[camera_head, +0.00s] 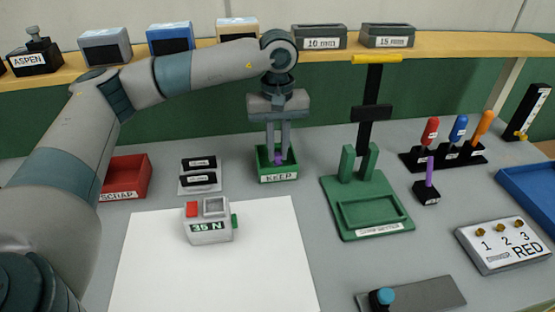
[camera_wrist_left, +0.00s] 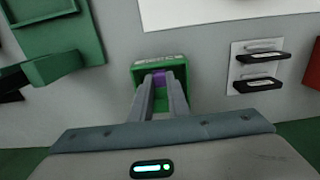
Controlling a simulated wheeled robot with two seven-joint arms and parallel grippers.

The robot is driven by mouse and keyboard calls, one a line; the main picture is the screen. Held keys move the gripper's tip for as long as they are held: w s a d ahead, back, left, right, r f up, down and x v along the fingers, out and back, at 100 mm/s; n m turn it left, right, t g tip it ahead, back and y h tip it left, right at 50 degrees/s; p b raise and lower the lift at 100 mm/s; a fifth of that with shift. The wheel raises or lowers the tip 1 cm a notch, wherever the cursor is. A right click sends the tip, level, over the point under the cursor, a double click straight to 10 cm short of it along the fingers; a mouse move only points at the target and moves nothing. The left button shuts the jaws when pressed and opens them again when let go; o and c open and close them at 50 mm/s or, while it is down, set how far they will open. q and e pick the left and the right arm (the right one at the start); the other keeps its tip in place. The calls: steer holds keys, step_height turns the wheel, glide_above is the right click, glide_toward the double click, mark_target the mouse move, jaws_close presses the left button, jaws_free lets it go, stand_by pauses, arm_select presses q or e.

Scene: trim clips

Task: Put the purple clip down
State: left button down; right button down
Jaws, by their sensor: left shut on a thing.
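The purple clip (camera_head: 279,160) is between the fingertips of my left gripper (camera_head: 279,153), low inside the green KEEP bin (camera_head: 277,178). In the left wrist view the purple clip (camera_wrist_left: 158,77) shows between the two fingers of my left gripper (camera_wrist_left: 160,88), with the walls of the green bin (camera_wrist_left: 138,75) around it. My left gripper is shut on the clip and points down. Whether the clip touches the bin floor is hidden. My right gripper is not in view.
A red SCRAP bin (camera_head: 126,177) stands at the left, with two black labelled pieces (camera_head: 198,172) beside the KEEP bin. A grey gauge reading 45 N (camera_head: 208,222) sits on a white sheet (camera_head: 250,270). A green press (camera_head: 367,205) stands to the right of the bin.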

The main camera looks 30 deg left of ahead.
mark_target(278, 154)
arm_select(q)
step_height(278, 154, down, 3)
steer(key=shift+r+p, duration=0.1)
steer(key=shift+p, duration=0.25)
steer(key=shift+f, duration=0.5)
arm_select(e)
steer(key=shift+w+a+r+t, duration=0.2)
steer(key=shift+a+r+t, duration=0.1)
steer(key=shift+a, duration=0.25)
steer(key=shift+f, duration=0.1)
arm_select(q)
steer(key=shift+f, duration=0.15)
steer(key=c, duration=1.7)
jaws_free()
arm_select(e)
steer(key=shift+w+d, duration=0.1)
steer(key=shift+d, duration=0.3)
